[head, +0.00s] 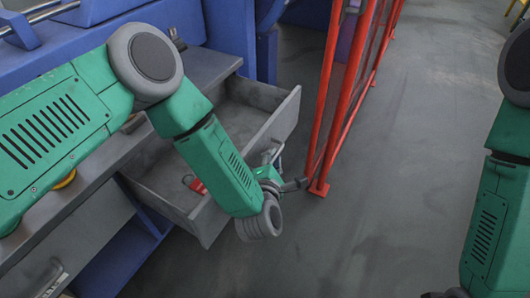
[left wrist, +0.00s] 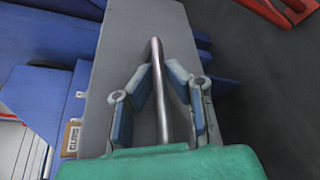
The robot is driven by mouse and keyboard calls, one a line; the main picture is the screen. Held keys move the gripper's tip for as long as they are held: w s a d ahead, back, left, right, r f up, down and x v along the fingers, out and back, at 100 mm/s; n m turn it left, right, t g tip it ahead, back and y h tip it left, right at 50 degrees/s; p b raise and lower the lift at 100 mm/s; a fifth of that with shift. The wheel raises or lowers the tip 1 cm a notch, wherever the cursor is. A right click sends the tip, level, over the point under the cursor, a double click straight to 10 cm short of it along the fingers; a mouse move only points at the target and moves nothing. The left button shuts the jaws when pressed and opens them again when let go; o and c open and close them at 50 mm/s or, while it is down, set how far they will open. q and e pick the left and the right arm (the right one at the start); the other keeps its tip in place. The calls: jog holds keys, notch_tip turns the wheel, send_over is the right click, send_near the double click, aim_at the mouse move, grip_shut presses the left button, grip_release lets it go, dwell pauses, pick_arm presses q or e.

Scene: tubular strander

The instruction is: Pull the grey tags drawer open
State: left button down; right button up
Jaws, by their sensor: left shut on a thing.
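The grey drawer (head: 284,118) stands pulled out from under the grey worktop in the head view, with its inside showing. Its front panel (left wrist: 130,35) fills the middle of the left wrist view. The metal bar handle (left wrist: 157,60) runs between the two fingers of my left gripper (left wrist: 163,84). In the head view my left gripper (head: 280,172) is at the handle on the drawer's outer face, partly hidden by my wrist. It is shut on the handle. My right arm is at the right edge; only a small dark part shows near its hand, at the bottom edge.
A red item (head: 197,186) lies in the drawer, partly covered by my left forearm. A red post frame (head: 330,100) stands on the floor just right of the drawer. A second closed drawer (head: 75,245) is at lower left. Open grey floor (head: 420,130) lies to the right.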

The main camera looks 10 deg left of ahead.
pick_arm(q)
jog(key=shift+s+d+f, duration=0.15)
jog(key=shift+d, duration=0.1)
jog(key=shift+a, duration=0.35)
jog(key=c, duration=1.6)
grip_release()
jog(key=shift+a+f, duration=0.1)
jog(key=shift+a, duration=0.2)
jog(key=shift+d+r, duration=0.2)
jog(key=shift+d, duration=0.1)
jog(key=v, duration=1.1)
jog(key=shift+s+a, duration=0.2)
jog(key=shift+s, duration=0.05)
jog(key=shift+a, duration=0.3)
pick_arm(e)
jog(key=shift+a, duration=0.3)
